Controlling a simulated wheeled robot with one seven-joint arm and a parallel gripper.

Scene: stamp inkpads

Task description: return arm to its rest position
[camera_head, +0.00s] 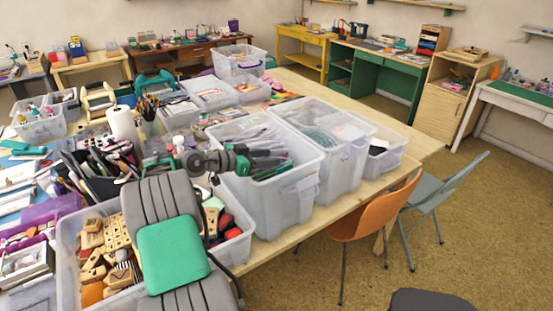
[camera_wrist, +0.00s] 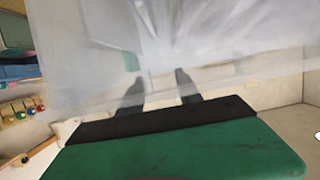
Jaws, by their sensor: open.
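My arm, with grey links and green parts, reaches in from the bottom of the head view over the crowded table (camera_head: 408,158). My gripper (camera_wrist: 157,84) shows in the wrist view as two dark fingers, apart, beyond a green housing with a black edge. No object is visible between the fingers. A hazy, translucent plastic surface (camera_wrist: 225,40) fills much of the view around and above them. In the head view the wrist is beside a clear bin (camera_head: 280,205); the fingertips are hard to make out there, and I cannot tell whether they touch it.
A clear bin of wooden stamps (camera_head: 70,232) lies beside and partly behind my arm. Another tall clear bin (camera_head: 345,165) stands further right. An orange chair (camera_head: 375,212) and a grey-blue chair (camera_head: 430,192) stand right of the table. Open floor (camera_head: 500,225) lies beyond them.

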